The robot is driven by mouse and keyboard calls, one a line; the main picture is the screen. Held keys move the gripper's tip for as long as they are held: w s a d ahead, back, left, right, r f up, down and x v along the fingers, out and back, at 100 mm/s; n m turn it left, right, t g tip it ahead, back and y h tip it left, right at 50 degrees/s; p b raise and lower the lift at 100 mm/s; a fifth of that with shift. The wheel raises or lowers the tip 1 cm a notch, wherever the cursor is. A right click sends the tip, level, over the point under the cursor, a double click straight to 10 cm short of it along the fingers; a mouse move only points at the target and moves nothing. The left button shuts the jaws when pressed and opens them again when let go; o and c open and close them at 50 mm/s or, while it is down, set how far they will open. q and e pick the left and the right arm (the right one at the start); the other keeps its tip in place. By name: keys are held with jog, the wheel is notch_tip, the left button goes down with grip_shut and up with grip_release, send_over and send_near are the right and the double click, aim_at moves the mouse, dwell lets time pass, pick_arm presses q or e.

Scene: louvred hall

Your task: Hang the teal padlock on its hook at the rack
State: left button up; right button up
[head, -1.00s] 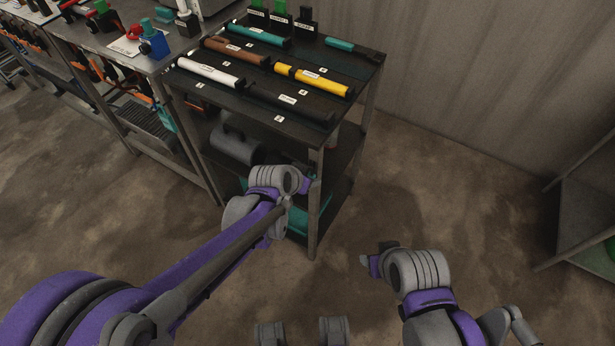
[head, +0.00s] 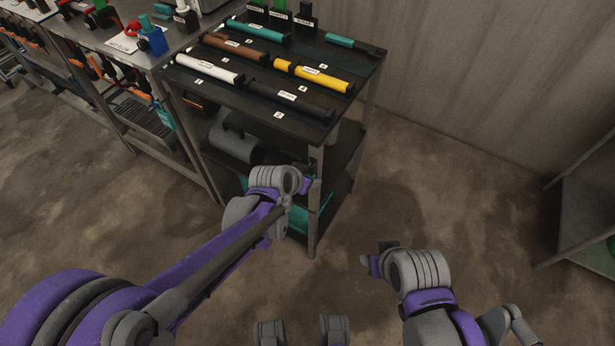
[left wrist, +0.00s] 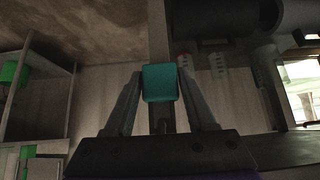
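In the left wrist view a teal block-shaped body (left wrist: 160,83), which looks like the padlock, sits between the two fingertips of my left gripper (left wrist: 160,74). The fingers close in on both its sides. Its shackle is not visible. In the head view my left gripper (head: 311,185) is beside the near right leg of a dark cart; the padlock cannot be made out there. My right gripper (head: 367,261) is over bare floor right of the cart, and its fingers are too small to judge. I cannot make out the rack's hook in either view.
The dark cart (head: 225,93) bears labelled tubes, including a white one (head: 208,68) and a yellow one (head: 313,76). A grey bench (head: 85,42) stands at left, holding a blue item (head: 152,40). A shelf frame (head: 585,205) stands at right. Floor between is clear.

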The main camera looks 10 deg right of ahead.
pick_arm(q)
jog(key=o, duration=0.3)
jog(key=shift+o, duration=0.2)
jog(key=s+a+r+p, duration=0.2)
jog(key=s+a+r, duration=0.1)
jog(key=s, duration=0.2)
jog(key=shift+a, duration=0.4)
jog(key=p+v, duration=0.3)
jog(key=v, duration=0.7)
jog(key=shift+s+r, duration=0.3)
